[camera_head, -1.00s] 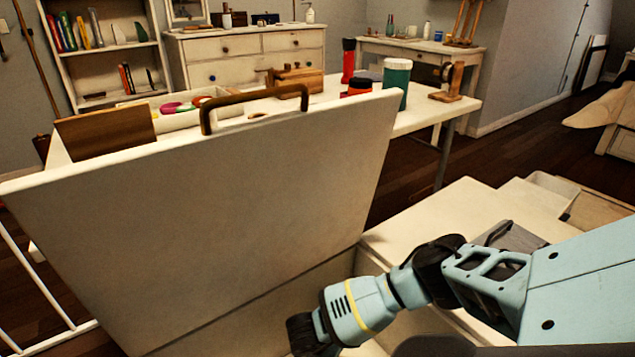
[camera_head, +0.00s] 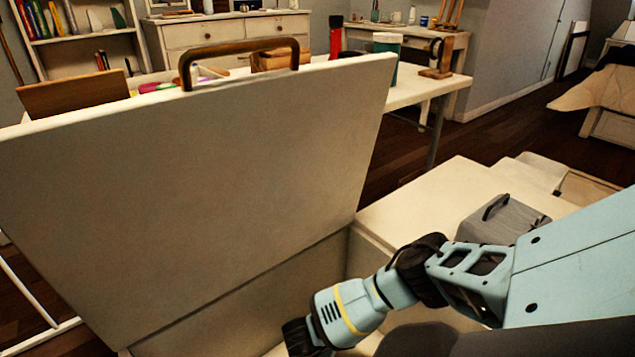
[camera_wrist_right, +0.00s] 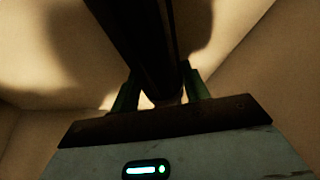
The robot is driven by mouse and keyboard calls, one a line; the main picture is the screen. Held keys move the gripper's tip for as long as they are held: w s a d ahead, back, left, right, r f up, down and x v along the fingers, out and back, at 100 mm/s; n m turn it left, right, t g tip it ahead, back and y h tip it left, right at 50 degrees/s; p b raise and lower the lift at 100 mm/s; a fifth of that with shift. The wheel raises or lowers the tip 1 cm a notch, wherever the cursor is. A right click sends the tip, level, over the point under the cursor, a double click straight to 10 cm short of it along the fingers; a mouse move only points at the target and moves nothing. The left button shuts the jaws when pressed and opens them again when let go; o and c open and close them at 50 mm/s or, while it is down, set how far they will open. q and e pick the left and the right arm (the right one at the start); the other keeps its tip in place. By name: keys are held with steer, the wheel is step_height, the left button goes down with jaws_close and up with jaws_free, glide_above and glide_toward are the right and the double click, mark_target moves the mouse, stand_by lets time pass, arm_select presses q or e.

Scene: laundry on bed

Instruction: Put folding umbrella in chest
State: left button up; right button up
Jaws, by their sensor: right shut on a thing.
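The chest is open. Its raised white lid (camera_head: 210,180), with a brown handle (camera_head: 238,60) on top, fills the left of the head view. The pale inside wall of the chest (camera_head: 290,270) shows below the lid. My right arm reaches down into the chest opening, and my right gripper (camera_head: 300,342) is partly cut off at the bottom edge. In the right wrist view, my right gripper (camera_wrist_right: 160,92) is shut on a dark, long thing (camera_wrist_right: 140,40), which looks like the folding umbrella. Pale chest walls surround it. My left gripper is out of view.
A grey case with a handle (camera_head: 497,220) stands on a white surface (camera_head: 425,205) right of the chest, close to my right arm. A white table (camera_head: 425,90) with a green jar (camera_head: 385,66) and other items stands behind the lid.

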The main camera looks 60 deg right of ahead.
steer(key=shift+f, duration=0.1)
steer(key=o, duration=1)
steer(key=shift+o, duration=0.9)
arm_select(q)
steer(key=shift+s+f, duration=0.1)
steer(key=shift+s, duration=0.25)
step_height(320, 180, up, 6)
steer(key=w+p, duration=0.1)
steer(key=p, duration=0.4)
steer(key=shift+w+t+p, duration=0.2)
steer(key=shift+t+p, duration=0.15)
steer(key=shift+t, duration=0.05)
arm_select(e)
steer(key=v, duration=1.2)
